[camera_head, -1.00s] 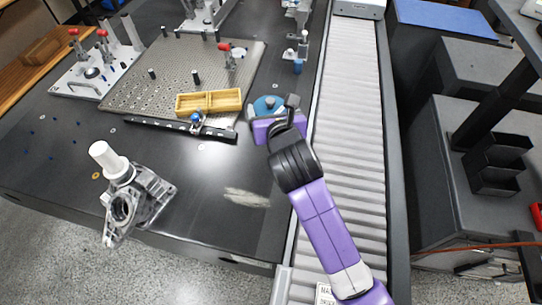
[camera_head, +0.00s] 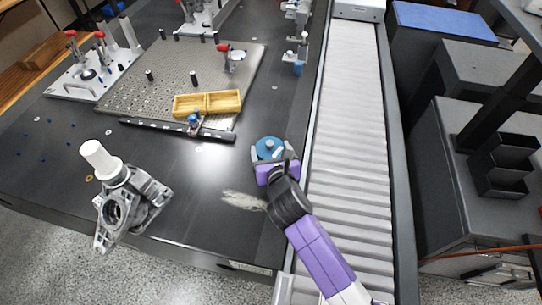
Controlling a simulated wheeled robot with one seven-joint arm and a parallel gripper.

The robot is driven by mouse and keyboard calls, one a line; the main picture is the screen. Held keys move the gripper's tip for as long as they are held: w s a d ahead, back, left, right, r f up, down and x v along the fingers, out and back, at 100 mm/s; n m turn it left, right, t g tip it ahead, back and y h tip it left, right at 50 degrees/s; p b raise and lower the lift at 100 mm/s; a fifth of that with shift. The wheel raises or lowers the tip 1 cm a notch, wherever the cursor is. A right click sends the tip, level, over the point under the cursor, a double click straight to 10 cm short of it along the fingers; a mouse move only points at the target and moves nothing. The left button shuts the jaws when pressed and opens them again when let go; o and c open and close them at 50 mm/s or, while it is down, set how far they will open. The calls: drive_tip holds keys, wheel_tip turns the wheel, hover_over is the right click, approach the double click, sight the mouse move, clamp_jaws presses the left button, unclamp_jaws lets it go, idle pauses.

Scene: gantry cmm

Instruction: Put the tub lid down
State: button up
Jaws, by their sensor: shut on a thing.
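The tub lid (camera_head: 268,145) is a round blue disc with a small pale knob on top. My gripper (camera_head: 270,158) is shut on the lid, with its fingers on either side of the disc. The lid is over the right part of the dark table (camera_head: 215,175), near the edge by the conveyor. I cannot tell whether the lid touches the table top. My purple and black arm reaches in from the lower right.
A grey metal casting with a white cylinder (camera_head: 125,195) stands at the table's front left. A yellow divided tray (camera_head: 208,93) and a black bar (camera_head: 165,128) lie behind. The roller conveyor (camera_head: 345,170) runs along the right. Bare table surrounds the lid.

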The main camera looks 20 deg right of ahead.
drive_tip(key=shift+f, duration=1.2)
drive_tip(key=shift+f, duration=0.1)
drive_tip(key=o, duration=1.3)
drive_tip(key=p+v, duration=0.1)
drive_tip(key=v, duration=1.1)
drive_tip(key=shift+m, duration=0.3)
